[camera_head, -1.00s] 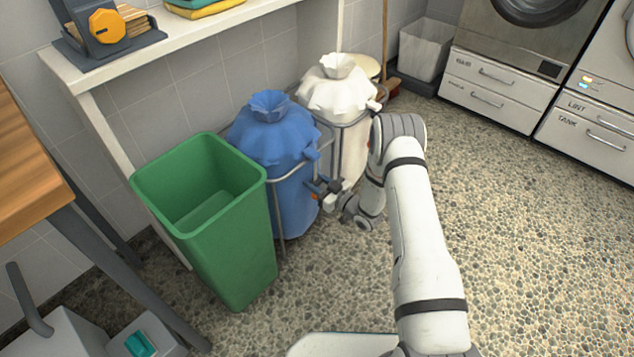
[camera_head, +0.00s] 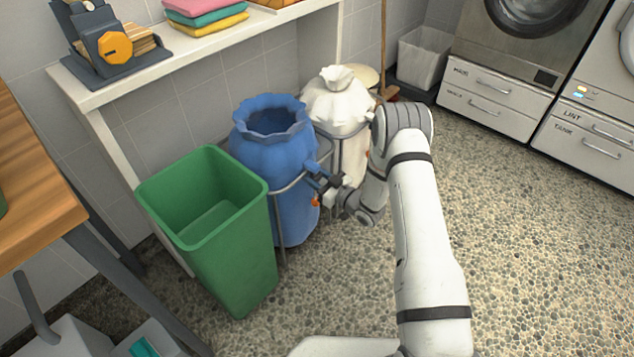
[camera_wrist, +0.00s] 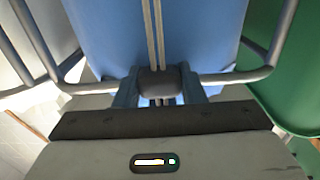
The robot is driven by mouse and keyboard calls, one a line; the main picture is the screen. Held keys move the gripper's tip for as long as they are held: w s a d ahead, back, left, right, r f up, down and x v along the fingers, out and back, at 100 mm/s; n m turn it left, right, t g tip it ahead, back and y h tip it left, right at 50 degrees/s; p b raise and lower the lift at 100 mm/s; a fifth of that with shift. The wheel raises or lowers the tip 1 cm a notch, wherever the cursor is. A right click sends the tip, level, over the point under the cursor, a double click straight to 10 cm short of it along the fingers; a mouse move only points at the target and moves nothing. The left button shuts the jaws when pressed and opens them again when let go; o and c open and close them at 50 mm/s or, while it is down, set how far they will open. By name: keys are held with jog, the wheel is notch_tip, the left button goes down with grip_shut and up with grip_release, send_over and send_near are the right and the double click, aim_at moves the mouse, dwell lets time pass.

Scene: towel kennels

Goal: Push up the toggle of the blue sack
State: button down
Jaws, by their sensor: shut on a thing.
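The blue sack (camera_head: 292,205) stands in a grey wire frame (camera_head: 272,195), between the green bin and the white sack. Its mouth (camera_head: 270,122) is wide open with a scalloped rim. My gripper (camera_head: 322,178) is at the sack's right front side, near the frame's ring. In the wrist view, the dark grey toggle (camera_wrist: 157,82) sits between the two fingers of my gripper (camera_wrist: 160,90), which are shut on it. Two pale cords (camera_wrist: 153,35) run from the toggle up the blue cloth. The toggle is too small to make out in the head view.
The green bin (camera_head: 255,260) stands close on the left. The white sack (camera_head: 338,105), with a gathered top, stands just behind on the right. A white shelf (camera_head: 205,58) runs along the wall. The pebbled floor (camera_head: 540,260) on the right is clear.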

jog(key=shift+s+r, duration=0.1)
jog(key=shift+r, duration=0.3)
jog(key=c, duration=0.9)
grip_release()
jog(key=shift+s+d, duration=0.2)
jog(key=shift+d, duration=0.3)
jog(key=shift+p+v, duration=0.85)
jog(key=shift+v, duration=2.5)
jog(key=shift+s, duration=0.1)
